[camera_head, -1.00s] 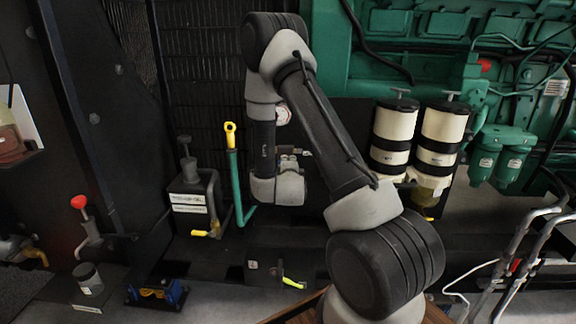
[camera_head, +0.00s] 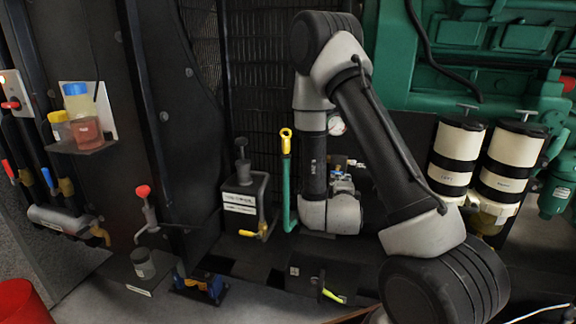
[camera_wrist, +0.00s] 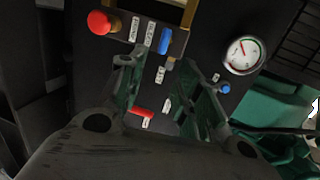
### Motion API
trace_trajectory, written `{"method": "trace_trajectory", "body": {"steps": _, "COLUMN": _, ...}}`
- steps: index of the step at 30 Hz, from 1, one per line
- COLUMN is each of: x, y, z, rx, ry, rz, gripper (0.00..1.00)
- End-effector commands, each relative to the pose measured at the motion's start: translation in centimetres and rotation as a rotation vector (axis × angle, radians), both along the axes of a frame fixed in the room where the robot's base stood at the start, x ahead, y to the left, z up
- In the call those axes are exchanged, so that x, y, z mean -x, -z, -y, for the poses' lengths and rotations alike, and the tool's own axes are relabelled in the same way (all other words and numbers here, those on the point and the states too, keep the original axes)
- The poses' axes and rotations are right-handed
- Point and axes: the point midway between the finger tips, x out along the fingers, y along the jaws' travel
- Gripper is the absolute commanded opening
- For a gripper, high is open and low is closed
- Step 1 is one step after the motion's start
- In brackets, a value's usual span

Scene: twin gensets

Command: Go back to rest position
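My arm shows in the head view, bent with its elbow (camera_head: 325,45) high and its wrist (camera_head: 330,214) hanging low before the dark panel. My gripper (camera_wrist: 155,68) shows in the wrist view with its two fingers apart and nothing seen between them. In the head view its fingers cannot be made out behind my wrist. Beyond the fingers is a dark panel with a red knob (camera_wrist: 103,22), a blue handle (camera_wrist: 165,41), a red handle (camera_wrist: 141,111) and a round gauge (camera_wrist: 243,55).
A green engine (camera_head: 470,70) with two white-and-black filters (camera_head: 456,150) stands at the right. A yellow-tipped green lever (camera_head: 287,175) and a black can (camera_head: 243,205) stand left of my wrist. A shelf with bottles (camera_head: 87,120) and a red bucket (camera_head: 20,302) are farther left.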

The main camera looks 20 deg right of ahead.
Motion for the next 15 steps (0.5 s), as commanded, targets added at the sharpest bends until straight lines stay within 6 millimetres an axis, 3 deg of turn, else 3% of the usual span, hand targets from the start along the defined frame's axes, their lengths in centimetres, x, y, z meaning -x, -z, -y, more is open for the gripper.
{"method": "trace_trajectory", "body": {"steps": 5, "x": 0.1, "y": 0.6, "z": 0.0, "rx": 0.051, "ry": -0.013, "rz": -0.056, "gripper": 0.34}}
{"method": "trace_trajectory", "body": {"steps": 8, "x": 1.0, "y": 4.5, "z": -0.7, "rx": 0.114, "ry": -0.079, "rz": -0.284, "gripper": 0.34}}
{"method": "trace_trajectory", "body": {"steps": 12, "x": 4.7, "y": 11.8, "z": -3.8, "rx": 0.194, "ry": -0.336, "rz": -0.738, "gripper": 0.34}}
{"method": "trace_trajectory", "body": {"steps": 15, "x": 7.5, "y": 12.9, "z": -6.7, "rx": 0.252, "ry": -0.599, "rz": -0.984, "gripper": 0.34}}
